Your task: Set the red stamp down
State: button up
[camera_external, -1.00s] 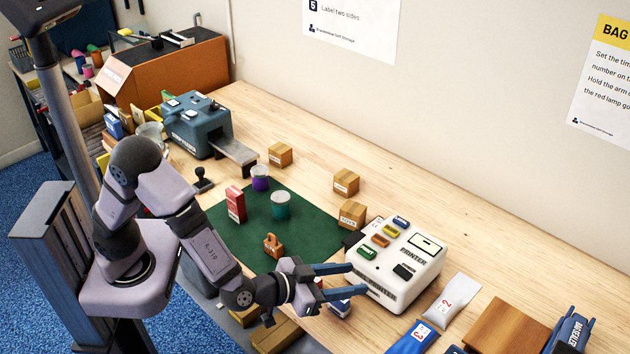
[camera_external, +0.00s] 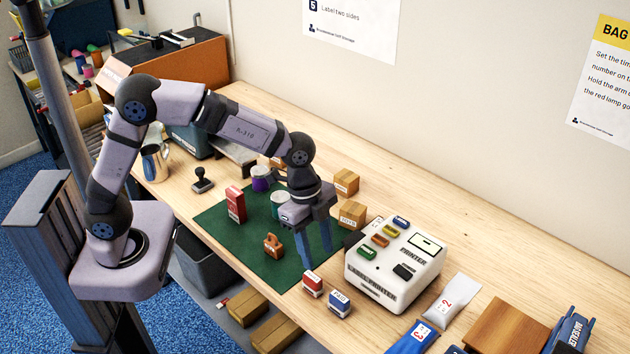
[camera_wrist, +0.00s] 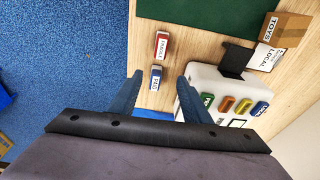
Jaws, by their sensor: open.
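The red stamp (camera_external: 313,283), a small block with a red top and a white label, stands on bare wood by the table's front edge. It also shows in the wrist view (camera_wrist: 162,45), with nothing touching it. The blue stamp (camera_external: 340,302) stands just right of it, a small gap between them; in the wrist view the blue stamp (camera_wrist: 156,78) appears between the fingertips. My gripper (camera_external: 317,258) is open and empty, pointing down above the table near the green mat's right corner. Its fingers (camera_wrist: 159,80) are spread apart in the wrist view.
The white label printer (camera_external: 395,265) with coloured blocks on top stands right of the stamps. The green mat (camera_external: 225,222) holds a red box (camera_external: 235,204), cups and a brown toy (camera_external: 273,245). Small cartons (camera_external: 352,214) stand behind. The front table edge is close to the stamps.

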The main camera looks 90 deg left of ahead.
jog(key=s+a, duration=0.1)
jog(key=a, duration=0.1)
send_over(312, 276)
jog(key=f, duration=0.3)
jog(key=shift+s+a+f+g, duration=0.2)
jog(key=shift+f+g, duration=0.1)
jog(key=shift+g, duration=0.1)
jog(key=shift+w+d+f+p, duration=0.15)
jog(key=shift+f+p, duration=0.75)
jog(key=shift+f, duration=1.15)
jog(key=shift+w+d+f+p, duration=0.15)
jog(key=shift+f+p, duration=0.75)
jog(key=shift+f, duration=1.1)
grip_shut()
